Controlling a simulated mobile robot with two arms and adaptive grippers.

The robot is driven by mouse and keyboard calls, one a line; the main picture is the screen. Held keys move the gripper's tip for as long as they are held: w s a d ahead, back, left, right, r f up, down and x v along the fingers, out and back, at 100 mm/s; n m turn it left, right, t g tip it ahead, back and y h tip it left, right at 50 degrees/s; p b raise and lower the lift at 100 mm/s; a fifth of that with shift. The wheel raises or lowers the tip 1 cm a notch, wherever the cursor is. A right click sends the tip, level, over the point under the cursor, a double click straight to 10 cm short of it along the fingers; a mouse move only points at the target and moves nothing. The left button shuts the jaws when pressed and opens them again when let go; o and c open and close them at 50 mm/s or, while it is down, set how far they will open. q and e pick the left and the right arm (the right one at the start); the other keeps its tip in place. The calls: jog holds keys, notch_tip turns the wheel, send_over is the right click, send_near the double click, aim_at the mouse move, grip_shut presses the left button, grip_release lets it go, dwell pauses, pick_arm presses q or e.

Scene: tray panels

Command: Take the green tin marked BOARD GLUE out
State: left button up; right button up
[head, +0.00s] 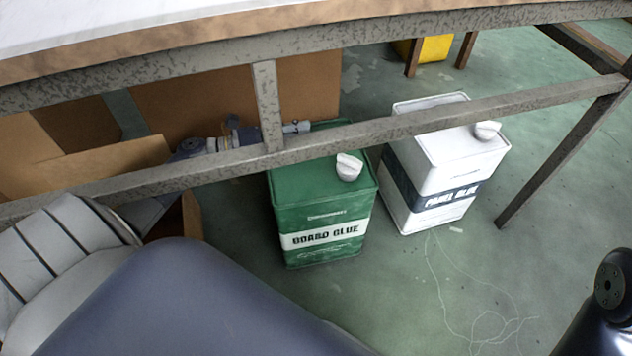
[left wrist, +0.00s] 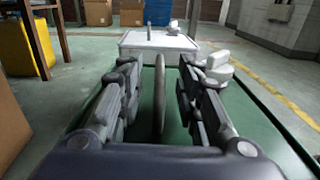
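The green tin (head: 318,190) marked BOARD GLUE stands upright on the floor under the table, behind the metal rail as the head camera looks. It has a white cap and a label band. My left gripper (head: 297,127) reaches in from the left behind the rail, at the tin's far top edge; the rail hides part of it. In the left wrist view, the green top (left wrist: 240,125) lies below the open fingers (left wrist: 160,90). The tin's upright handle (left wrist: 159,95) stands between them, with gaps on both sides. My right gripper is not in view.
A white tin (head: 440,165) stands close right of the green one; it also shows ahead in the left wrist view (left wrist: 150,42). The table's metal rail (head: 400,127) crosses above the green tin. Cardboard (head: 150,110) stands at left. The floor in front and right is clear.

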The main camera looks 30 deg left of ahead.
pick_arm(q)
jog(key=shift+w+d, duration=0.25)
jog(key=shift+w, duration=0.05)
grip_shut()
jog(key=shift+r, duration=0.25)
